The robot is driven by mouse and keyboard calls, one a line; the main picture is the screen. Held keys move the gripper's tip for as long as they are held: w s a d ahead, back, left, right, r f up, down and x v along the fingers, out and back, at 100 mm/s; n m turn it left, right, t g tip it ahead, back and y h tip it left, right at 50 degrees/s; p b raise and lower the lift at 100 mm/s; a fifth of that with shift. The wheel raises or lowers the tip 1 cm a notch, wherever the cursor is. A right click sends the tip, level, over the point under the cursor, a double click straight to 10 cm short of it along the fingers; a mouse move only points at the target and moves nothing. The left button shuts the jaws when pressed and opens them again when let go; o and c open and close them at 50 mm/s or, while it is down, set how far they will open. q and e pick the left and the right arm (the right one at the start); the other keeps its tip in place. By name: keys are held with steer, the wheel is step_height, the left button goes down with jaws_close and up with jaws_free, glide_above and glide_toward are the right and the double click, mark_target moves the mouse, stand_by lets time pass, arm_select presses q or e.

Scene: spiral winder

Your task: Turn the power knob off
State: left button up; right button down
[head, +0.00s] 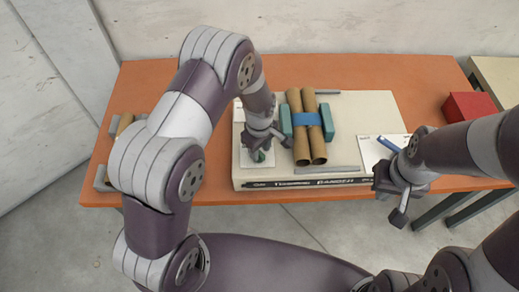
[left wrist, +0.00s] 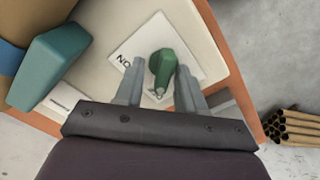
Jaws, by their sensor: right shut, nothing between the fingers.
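The green power knob (left wrist: 165,68) sits on a white label plate with partly hidden lettering in the left wrist view. In the head view only a small green part of the knob (head: 261,156) shows below my left gripper. My left gripper (head: 264,143) is over the left side of the beige machine (head: 350,110). In the left wrist view its fingers (left wrist: 160,72) are apart, one on each side of the knob; I cannot tell whether they touch it. My right gripper (head: 397,208) is shut and empty, in front of the machine's right front corner.
A blue pen-like object (head: 388,144) lies on a white sheet. A red box (head: 470,107) is at the table's right. A stick bundle (left wrist: 295,127) shows in the left wrist view.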

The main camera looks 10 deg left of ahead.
arm_select(q)
steer(key=shift+s+a+f, duration=0.1)
steer(key=shift+s, duration=0.05)
step_height(320, 180, up, 13)
steer(key=b, duration=0.1)
steer(key=shift+f+b, duration=0.15)
steer(key=shift+b, duration=0.15)
stand_by(0.4)
steer(key=s+a+r+m, duration=0.1)
steer(key=s+a+m, duration=0.2)
steer(key=s+m, duration=0.3)
steer(key=s+a+r+m+t, duration=0.1)
steer(key=s+a+m, duration=0.2)
steer(key=s+m, duration=0.2)
steer(key=s, duration=0.2)
steer(key=shift+s+r+m, duration=0.25)
steer(key=shift+s+m, duration=0.15)
steer(key=shift+s, duration=0.1)
